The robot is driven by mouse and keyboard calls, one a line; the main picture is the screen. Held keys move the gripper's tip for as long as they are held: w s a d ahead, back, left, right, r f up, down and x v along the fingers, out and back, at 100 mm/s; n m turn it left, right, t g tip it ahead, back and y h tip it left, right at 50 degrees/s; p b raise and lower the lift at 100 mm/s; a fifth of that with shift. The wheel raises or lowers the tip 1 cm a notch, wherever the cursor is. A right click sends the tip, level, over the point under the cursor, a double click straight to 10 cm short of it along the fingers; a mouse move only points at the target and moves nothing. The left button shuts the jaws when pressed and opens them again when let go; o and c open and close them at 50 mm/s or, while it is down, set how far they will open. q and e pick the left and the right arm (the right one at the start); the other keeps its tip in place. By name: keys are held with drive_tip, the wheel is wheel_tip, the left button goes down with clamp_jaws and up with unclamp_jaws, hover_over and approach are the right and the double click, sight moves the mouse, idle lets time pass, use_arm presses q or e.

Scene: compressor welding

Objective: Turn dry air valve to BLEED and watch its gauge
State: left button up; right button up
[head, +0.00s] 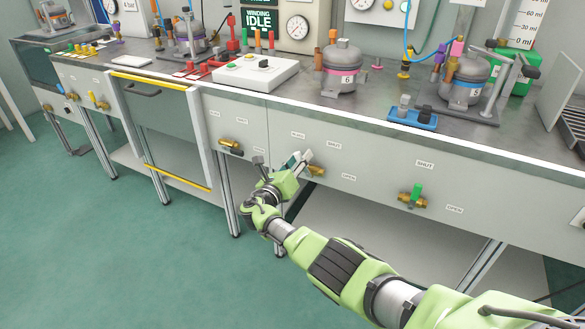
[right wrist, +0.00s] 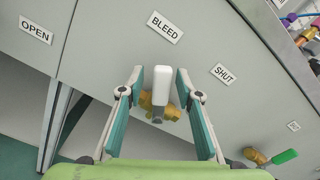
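The valve with a white handle (right wrist: 162,85) and brass body (right wrist: 158,108) is on the grey bench front. In the right wrist view, its handle extends from the body toward the BLEED label (right wrist: 165,27); SHUT (right wrist: 223,75) is to the right, OPEN (right wrist: 36,30) to the left. My right gripper (right wrist: 160,78) is open, one finger on each side of the handle, with visible gaps. In the head view, the right gripper (head: 303,163) partly hides this valve (head: 316,170). A round gauge (head: 297,27) stands behind the bench; whether it is the dry air gauge I cannot tell. My left gripper is out of view.
A green-handled valve (head: 416,192) is to the right on the same panel, and another brass valve (head: 231,146) is to the left. The bench top (head: 300,101) overhangs the panel and carries compressors (head: 342,65). The green floor (head: 120,255) at left is clear.

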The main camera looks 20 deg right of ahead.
drive_tip(key=v, duration=1.2)
drive_tip(key=shift+w+d, duration=0.1)
idle(1.6)
